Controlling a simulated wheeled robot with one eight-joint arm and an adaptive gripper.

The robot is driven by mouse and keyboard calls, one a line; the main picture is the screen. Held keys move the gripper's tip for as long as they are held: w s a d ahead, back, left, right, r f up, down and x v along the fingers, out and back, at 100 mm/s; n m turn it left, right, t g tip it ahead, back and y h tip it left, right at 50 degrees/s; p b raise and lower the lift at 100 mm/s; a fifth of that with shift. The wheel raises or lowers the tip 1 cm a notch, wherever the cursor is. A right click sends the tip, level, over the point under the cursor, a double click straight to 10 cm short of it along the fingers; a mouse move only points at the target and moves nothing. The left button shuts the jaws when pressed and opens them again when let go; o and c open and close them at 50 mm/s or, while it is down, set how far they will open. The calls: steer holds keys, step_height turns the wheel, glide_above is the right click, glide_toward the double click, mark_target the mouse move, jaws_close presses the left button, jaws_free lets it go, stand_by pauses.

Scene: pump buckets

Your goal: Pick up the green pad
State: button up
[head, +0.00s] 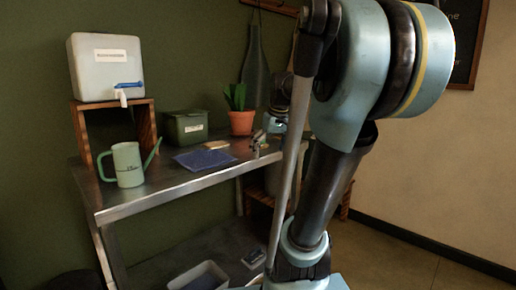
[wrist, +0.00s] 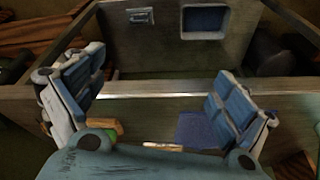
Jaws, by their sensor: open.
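A small green pad (wrist: 104,124) with an orange-yellow part beside it shows low at the left in the wrist view, close to the inner side of the left finger and partly hidden by my gripper's body. My gripper (wrist: 160,85) is open, its two blue-padded fingers wide apart with nothing between them. In the head view my gripper (head: 259,141) is over the right end of the metal table (head: 128,208). A small green patch shows beside it there, too small to make out clearly.
A blue mat (head: 205,158) and a tan block (head: 221,145) lie left of my gripper. A potted plant (head: 241,122) and green box (head: 186,128) stand behind. A watering can (head: 129,166) and a dispenser (head: 106,70) on a wooden stand are farther left. A tray (head: 200,277) sits below.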

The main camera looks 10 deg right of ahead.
steer(key=w+d+r+n+y, duration=0.1)
steer(key=w+d+r+n, duration=0.1)
steer(key=w+r, duration=0.65)
steer(key=w+d+r+n, duration=0.15)
steer(key=w+r, duration=0.35)
steer(key=w, duration=0.7)
steer(key=shift+t, duration=0.4)
steer(key=x, duration=1.7)
steer(key=shift+f, duration=0.35)
steer(key=c, duration=1.2)
steer(key=shift+r, duration=0.1)
step_height(320, 180, up, 10)
